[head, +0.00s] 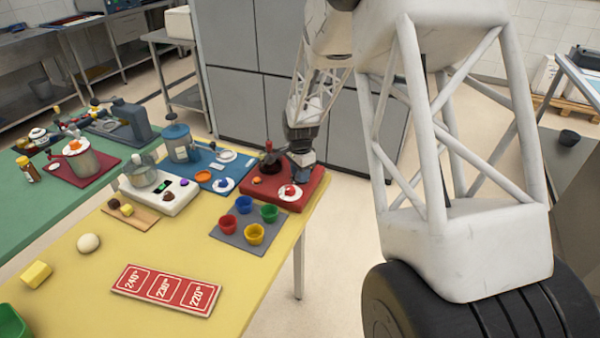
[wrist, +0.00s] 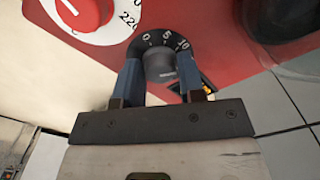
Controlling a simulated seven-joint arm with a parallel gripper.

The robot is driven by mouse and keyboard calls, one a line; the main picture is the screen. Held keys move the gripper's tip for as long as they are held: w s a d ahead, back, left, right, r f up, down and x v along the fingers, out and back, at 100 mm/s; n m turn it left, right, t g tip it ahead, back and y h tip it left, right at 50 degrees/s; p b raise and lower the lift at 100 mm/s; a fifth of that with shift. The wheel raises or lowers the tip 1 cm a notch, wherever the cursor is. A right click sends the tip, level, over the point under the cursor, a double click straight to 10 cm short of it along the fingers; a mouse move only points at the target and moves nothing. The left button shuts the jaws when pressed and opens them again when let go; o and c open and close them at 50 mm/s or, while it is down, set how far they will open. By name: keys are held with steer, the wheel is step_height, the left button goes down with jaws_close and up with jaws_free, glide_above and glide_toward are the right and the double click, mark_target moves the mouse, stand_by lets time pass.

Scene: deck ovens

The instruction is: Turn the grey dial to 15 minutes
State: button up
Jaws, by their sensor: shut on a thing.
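The grey dial (wrist: 160,66) sits on the red unit (wrist: 216,50), inside a black ring marked 0, 5 and 10. My gripper (wrist: 161,76) has its two blue fingers on either side of the dial and is shut on it. I cannot make out where the dial's pointer stands, and the rest of the scale is hidden. In the head view, my gripper (head: 301,160) reaches down to the red unit (head: 312,181) at the table's far right corner. The grey dial is hidden there.
Beside the grey dial is a red knob (wrist: 85,12) on a white disc with 220 on it. Coloured cups stand on a grey mat (head: 232,240) in front of the red unit. A white scale (head: 178,203) stands to the left. The yellow table's (head: 75,275) near part has free room.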

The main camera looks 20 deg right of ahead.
steer(key=shift+m, duration=0.8)
steer(key=o, duration=0.9)
steer(key=shift+r, duration=0.15)
steer(key=shift+r, duration=3.75)
